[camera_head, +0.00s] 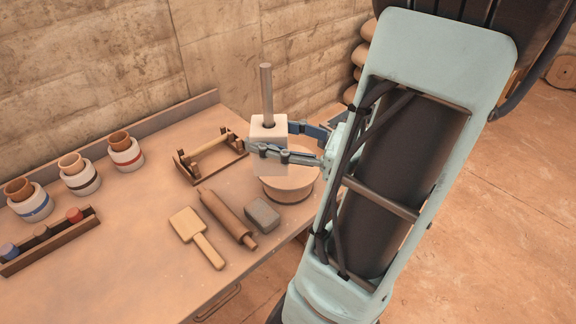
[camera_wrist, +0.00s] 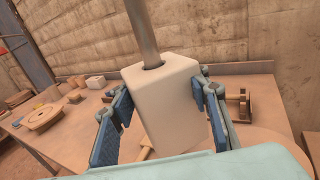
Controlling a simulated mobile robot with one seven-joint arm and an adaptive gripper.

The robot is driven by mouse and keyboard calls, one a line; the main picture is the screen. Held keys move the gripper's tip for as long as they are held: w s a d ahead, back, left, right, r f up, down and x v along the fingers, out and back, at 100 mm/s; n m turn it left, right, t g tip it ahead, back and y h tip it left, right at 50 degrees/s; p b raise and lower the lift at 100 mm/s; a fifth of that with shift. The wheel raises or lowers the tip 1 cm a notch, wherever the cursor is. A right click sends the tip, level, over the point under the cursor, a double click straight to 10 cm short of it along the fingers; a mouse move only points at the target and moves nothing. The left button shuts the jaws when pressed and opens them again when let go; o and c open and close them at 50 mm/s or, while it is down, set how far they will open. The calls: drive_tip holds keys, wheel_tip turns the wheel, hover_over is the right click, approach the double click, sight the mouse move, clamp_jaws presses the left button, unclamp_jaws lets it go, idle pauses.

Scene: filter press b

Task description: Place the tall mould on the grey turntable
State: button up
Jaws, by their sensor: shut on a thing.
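The tall mould (camera_head: 268,133) is a pale, upright block with a grey metal rod (camera_head: 266,88) standing out of the hole in its top. My gripper (camera_head: 270,138) is shut on it, with one blue-padded finger on each side; the mould also fills the middle of the wrist view (camera_wrist: 165,105). A round turntable (camera_head: 290,188), looking tan-grey in this light, stands at the bench edge. The mould's lower end overlaps it in the head view. I cannot tell whether the mould touches it, as the contact area is unclear.
A wooden stand (camera_head: 210,155) is behind. Jars (camera_head: 126,152) and a rack (camera_head: 48,240) are at left. Another round wheel (camera_wrist: 45,116) shows farther off.

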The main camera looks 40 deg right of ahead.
drive_tip(key=shift+s+d+r+h, duration=0.1)
drive_tip(key=shift+s+r+h, duration=0.4)
drive_tip(key=shift+s, duration=0.4)
drive_tip(key=shift+d+m, duration=0.15)
drive_tip(key=shift+m, duration=0.15)
drive_tip(key=shift+w+d+f+b, duration=0.8)
drive_tip(key=shift+w+d+f, duration=0.8)
drive_tip(key=shift+f, duration=0.5)
drive_tip(key=shift+w+d+f+b, duration=0.75)
drive_tip(key=shift+w+d+f, duration=0.9)
drive_tip(key=shift+f, duration=0.5)
drive_tip(key=shift+w+d+f+b, duration=0.8)
drive_tip(key=shift+w+d+f, duration=0.8)
drive_tip(key=shift+f, duration=0.5)
drive_tip(key=shift+s+d+f, duration=0.1)
drive_tip(key=shift+s, duration=0.05)
drive_tip(key=o, duration=1.5)
drive_tip(key=shift+f, duration=0.1)
drive_tip(key=shift+c, duration=0.2)
